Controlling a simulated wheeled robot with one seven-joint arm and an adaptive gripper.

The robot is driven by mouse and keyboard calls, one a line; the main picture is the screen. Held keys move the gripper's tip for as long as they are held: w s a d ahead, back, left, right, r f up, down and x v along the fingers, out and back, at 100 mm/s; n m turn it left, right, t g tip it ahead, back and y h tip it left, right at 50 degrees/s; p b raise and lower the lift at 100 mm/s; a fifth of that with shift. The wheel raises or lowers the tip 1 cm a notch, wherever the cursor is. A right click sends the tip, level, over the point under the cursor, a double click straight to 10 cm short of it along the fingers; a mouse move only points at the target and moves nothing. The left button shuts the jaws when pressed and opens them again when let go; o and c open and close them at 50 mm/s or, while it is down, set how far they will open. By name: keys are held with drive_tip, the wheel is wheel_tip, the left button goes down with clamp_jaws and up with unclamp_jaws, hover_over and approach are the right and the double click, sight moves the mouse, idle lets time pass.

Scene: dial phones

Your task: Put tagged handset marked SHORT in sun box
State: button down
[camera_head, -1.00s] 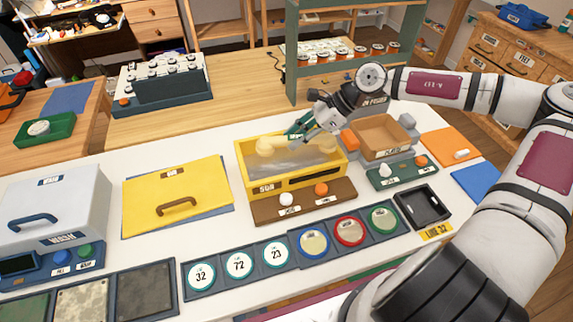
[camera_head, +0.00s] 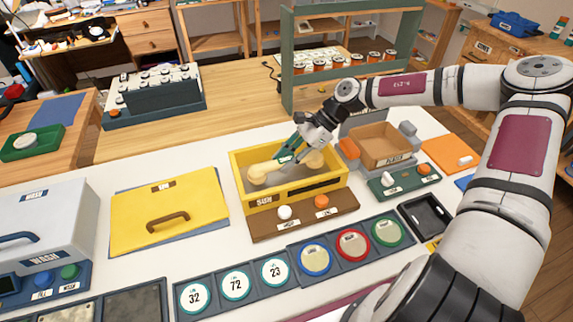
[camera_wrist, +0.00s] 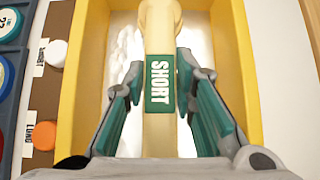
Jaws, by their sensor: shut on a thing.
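The cream handset (camera_head: 258,175) with a green tag reading SHORT (camera_wrist: 160,83) is held between the green fingers of my gripper (camera_head: 286,153). In the wrist view, the fingers of my gripper (camera_wrist: 170,95) stand on both sides of its shaft. The handset lies lengthwise within the walls of the open yellow sun box (camera_head: 262,200), labelled SUN on its front. Its rounded ends show inside the rim. I cannot tell whether it touches the box floor. The box walls (camera_wrist: 80,90) flank it in the wrist view.
A yellow lid (camera_head: 150,220) with a brown handle lies left of the box. A brown panel with white and orange knobs (camera_head: 322,202) sits in front. A cardboard-coloured open box (camera_head: 378,148) stands close on the right. Round numbered dials (camera_head: 236,285) line the front.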

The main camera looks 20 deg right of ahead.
drive_tip(key=shift+f, duration=1.05)
drive_tip(key=c, duration=1.3)
unclamp_jaws()
